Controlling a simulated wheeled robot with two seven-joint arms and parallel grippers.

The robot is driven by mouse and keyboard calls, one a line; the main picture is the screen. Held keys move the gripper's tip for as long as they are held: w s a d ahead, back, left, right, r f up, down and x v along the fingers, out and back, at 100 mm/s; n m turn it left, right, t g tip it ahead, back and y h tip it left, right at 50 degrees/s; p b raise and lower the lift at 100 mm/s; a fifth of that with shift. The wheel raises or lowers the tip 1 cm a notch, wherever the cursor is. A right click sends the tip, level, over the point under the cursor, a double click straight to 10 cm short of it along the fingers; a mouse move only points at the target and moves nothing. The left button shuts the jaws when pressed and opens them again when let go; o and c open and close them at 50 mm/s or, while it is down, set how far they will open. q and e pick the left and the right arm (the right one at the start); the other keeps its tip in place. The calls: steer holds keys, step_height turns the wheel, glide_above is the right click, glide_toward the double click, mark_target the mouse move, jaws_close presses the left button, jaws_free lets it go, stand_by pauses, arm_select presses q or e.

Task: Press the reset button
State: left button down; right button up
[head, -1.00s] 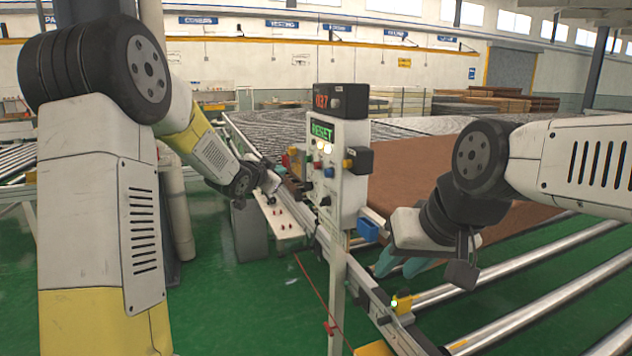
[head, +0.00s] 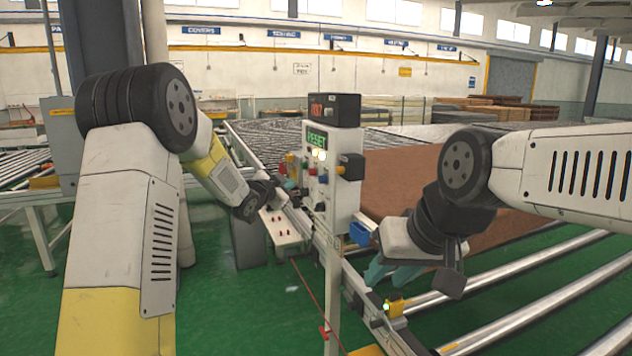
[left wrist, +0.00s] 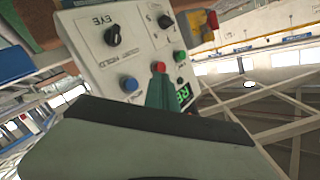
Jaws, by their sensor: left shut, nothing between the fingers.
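The control panel (head: 333,185) stands on a white post, with a lit green RESET sign (head: 317,139) and several coloured buttons and knobs on its face. In the left wrist view the panel face (left wrist: 95,60) shows a red button (left wrist: 160,67), a green button (left wrist: 180,56) and a blue button (left wrist: 129,83). My left gripper (left wrist: 158,90) is shut and empty, its teal tip overlapping the panel just below the red button; I cannot tell if it touches. The green sign (left wrist: 183,95) is partly hidden. My right gripper (head: 391,272) is open, its teal fingers apart, right of the post.
A blue box (head: 360,234) hangs by the panel. A white shelf with red buttons (head: 280,226) is left of the post.

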arm_select(q)
steer(key=shift+w+d, duration=0.3)
steer(key=shift+d, duration=0.65)
steer(key=shift+w+d, duration=0.35)
steer(key=shift+d, duration=0.55)
steer(key=shift+w+d, duration=0.3)
steer(key=shift+d, duration=0.65)
steer(key=shift+d, duration=0.15)
steer(key=shift+w+d, duration=0.1)
steer(key=shift+d, duration=0.2)
steer(key=shift+w+d, duration=0.25)
steer(key=shift+d, duration=0.6)
stand_by(0.8)
steer(key=shift+a, duration=0.15)
steer(key=shift+s+a, duration=0.2)
steer(key=shift+a, duration=0.35)
steer(key=shift+s+a, duration=0.2)
steer(key=shift+a, duration=0.3)
steer(key=shift+a, duration=0.1)
steer(key=shift+s+a, duration=0.25)
steer(key=shift+a, duration=0.55)
steer(key=shift+s+a, duration=0.3)
steer(key=shift+a, duration=0.45)
steer(key=shift+s+a, duration=0.25)
steer(key=shift+a, duration=0.55)
